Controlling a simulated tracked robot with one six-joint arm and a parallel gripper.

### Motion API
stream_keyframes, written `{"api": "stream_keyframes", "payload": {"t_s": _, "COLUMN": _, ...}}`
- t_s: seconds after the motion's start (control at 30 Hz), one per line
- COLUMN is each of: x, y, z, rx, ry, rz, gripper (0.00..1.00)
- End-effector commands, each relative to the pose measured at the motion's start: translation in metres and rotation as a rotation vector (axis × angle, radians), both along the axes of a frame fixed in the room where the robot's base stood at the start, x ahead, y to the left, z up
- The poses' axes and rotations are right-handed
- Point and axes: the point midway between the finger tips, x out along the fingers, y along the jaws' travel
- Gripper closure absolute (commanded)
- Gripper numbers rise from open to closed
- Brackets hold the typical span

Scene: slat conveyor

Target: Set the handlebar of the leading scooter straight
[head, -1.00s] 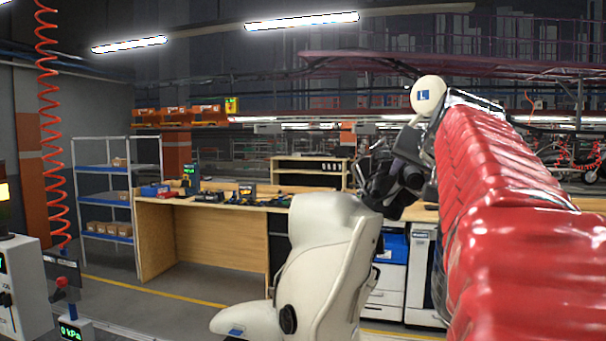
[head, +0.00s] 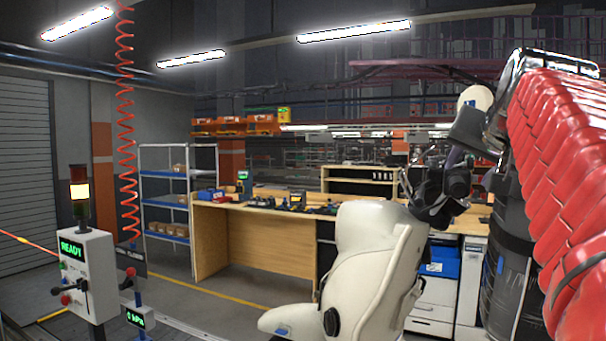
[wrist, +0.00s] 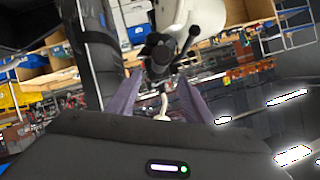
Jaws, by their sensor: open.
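The leading scooter is a cream body (head: 372,262) in the lower middle of the head view, with a black round part on its side. Its black handlebar (head: 455,185) shows at its upper right, partly covered by my gripper. A cream mirror cap (head: 474,98) sits above it, partly hidden by my arm. My gripper (head: 452,160) is at the handlebar, coming from the right. In the wrist view my open gripper (wrist: 158,88) has its fingers either side of the black handlebar parts (wrist: 157,56). The scooter's cream body (wrist: 207,28) is beyond. Contact and the handlebar's exact angle are unclear.
A control box (head: 88,275) reading READY, with a signal tower, stands at the left. A red coiled hose (head: 125,130) hangs near it. A workbench (head: 262,245) with tools and a blue shelf rack (head: 165,200) stand behind the scooter. Open floor lies between.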

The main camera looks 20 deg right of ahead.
Motion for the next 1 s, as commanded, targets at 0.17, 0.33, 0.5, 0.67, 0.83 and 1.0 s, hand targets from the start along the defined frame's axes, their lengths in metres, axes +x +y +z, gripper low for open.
{"api": "stream_keyframes", "payload": {"t_s": 0.17, "x": -0.005, "y": 0.014, "z": 0.009, "rx": 0.0, "ry": -0.002, "rz": 0.005, "gripper": 0.54}}
{"api": "stream_keyframes", "payload": {"t_s": 0.33, "x": -0.005, "y": 0.02, "z": 0.011, "rx": 0.0, "ry": 0.0, "rz": 0.011, "gripper": 0.54}}
{"api": "stream_keyframes", "payload": {"t_s": 0.5, "x": -0.003, "y": 0.023, "z": 0.011, "rx": 0.0, "ry": 0.0, "rz": 0.016, "gripper": 0.54}}
{"api": "stream_keyframes", "payload": {"t_s": 0.67, "x": -0.001, "y": 0.024, "z": 0.009, "rx": 0.006, "ry": 0.002, "rz": 0.019, "gripper": 0.54}}
{"api": "stream_keyframes", "payload": {"t_s": 0.83, "x": 0.011, "y": 0.035, "z": -0.019, "rx": 0.075, "ry": 0.025, "rz": 0.039, "gripper": 0.54}}
{"api": "stream_keyframes", "payload": {"t_s": 1.0, "x": 0.032, "y": 0.063, "z": -0.08, "rx": 0.22, "ry": 0.083, "rz": 0.07, "gripper": 0.54}}
